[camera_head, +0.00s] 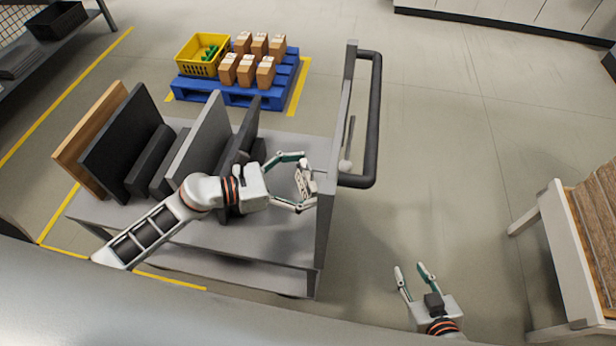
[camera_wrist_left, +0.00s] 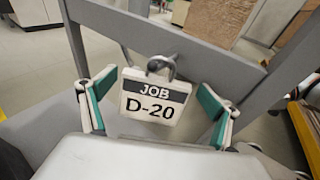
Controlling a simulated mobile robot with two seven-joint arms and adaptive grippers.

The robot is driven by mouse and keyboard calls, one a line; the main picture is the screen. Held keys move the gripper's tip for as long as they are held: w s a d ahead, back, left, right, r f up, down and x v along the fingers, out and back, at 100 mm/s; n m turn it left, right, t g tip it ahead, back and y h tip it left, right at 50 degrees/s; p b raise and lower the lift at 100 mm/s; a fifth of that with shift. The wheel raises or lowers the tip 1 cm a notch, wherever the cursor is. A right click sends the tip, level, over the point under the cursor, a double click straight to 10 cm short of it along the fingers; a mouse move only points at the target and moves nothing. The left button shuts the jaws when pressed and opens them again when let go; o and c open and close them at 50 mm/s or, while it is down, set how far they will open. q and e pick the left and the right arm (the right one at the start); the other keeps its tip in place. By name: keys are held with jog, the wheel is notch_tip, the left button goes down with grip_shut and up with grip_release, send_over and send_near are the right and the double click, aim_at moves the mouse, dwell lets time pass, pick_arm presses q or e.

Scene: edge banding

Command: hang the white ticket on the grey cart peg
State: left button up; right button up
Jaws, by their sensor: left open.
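The white ticket (camera_wrist_left: 155,98), printed JOB D-20, hangs upright by its top from the grey peg (camera_wrist_left: 166,63) on the cart's end frame, as seen in the left wrist view. In the head view the ticket (camera_head: 304,184) is seen nearly edge-on beside the cart's right end. My left gripper (camera_head: 302,184) is open, one finger on each side of the ticket, with gaps between fingers and ticket in the wrist view. My right gripper (camera_head: 413,272) is open and empty over the floor at the lower right.
The grey cart (camera_head: 285,240) carries several upright panels (camera_head: 205,135) left of my left gripper. A dark handle (camera_head: 374,120) sticks out from its right end. A blue pallet (camera_head: 235,93) with boxes and a yellow crate stands behind. A white-framed table (camera_head: 560,235) is at right; floor between is clear.

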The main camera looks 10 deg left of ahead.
pick_arm(q)
jog(key=v, duration=1.1)
jog(key=shift+s+a, duration=0.2)
jog(key=shift+s, duration=0.05)
